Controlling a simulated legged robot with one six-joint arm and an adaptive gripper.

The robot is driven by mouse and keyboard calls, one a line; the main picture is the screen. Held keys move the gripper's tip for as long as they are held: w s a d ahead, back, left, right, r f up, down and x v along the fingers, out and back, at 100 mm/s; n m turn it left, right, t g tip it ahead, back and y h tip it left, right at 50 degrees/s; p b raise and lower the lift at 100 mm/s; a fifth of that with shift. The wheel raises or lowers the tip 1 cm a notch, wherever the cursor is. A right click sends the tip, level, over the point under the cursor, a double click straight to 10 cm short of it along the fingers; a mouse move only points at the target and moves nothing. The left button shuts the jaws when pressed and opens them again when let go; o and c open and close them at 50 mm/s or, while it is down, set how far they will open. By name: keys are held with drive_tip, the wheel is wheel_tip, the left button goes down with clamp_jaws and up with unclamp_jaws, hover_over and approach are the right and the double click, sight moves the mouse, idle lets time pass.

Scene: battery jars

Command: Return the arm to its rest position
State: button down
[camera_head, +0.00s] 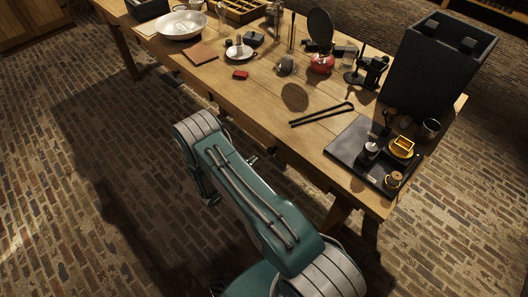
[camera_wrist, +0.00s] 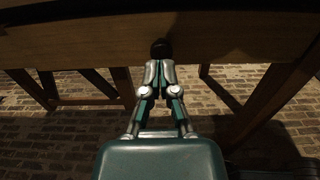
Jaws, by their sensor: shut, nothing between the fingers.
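My gripper (camera_wrist: 160,50) shows in the wrist view with its two fingers together and nothing between them. Its dark fingertips are in front of the table's wooden side (camera_wrist: 240,38); I cannot tell whether they touch it. In the head view my teal arm is bent, with its grey rounded joint beside the front edge of the wooden table (camera_head: 225,88). The gripper is mostly hidden behind my arm in that view. No object is held.
A black tray (camera_head: 345,150) with small jars and a yellow piece (camera_head: 402,147) lies at the table's right end. Black tongs (camera_head: 321,115), a red block (camera_head: 240,75) and a large black box (camera_head: 437,62) are on the table. The brick floor at left is clear.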

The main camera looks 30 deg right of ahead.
drive_tip(key=shift+v, duration=1.7)
drive_tip(key=shift+s, duration=0.1)
drive_tip(key=s+r+m+g+y, duration=0.2)
drive_tip(key=r+m, duration=0.2)
drive_tip(key=r, duration=0.4)
drive_tip(key=s+d+r+m+g+y, duration=0.1)
drive_tip(key=s+r+m+g+y, duration=0.2)
drive_tip(key=r, duration=0.4)
drive_tip(key=s+r+m+g+y, duration=0.1)
drive_tip(key=r+m+g, duration=0.1)
drive_tip(key=r+m, duration=0.45)
drive_tip(key=s+a+r+m+t+y, duration=0.4)
drive_tip(key=s+r+y, duration=0.1)
drive_tip(key=s+r, duration=0.3)
drive_tip(key=s+a+r+m+t+y, duration=0.3)
drive_tip(key=s+r+y, duration=0.3)
drive_tip(key=s+r, duration=0.3)
drive_tip(key=shift+a+r+m+t, duration=0.35)
drive_tip(key=shift+a+r+t, duration=0.2)
drive_tip(key=shift+r, duration=0.5)
drive_tip(key=shift+s, duration=0.1)
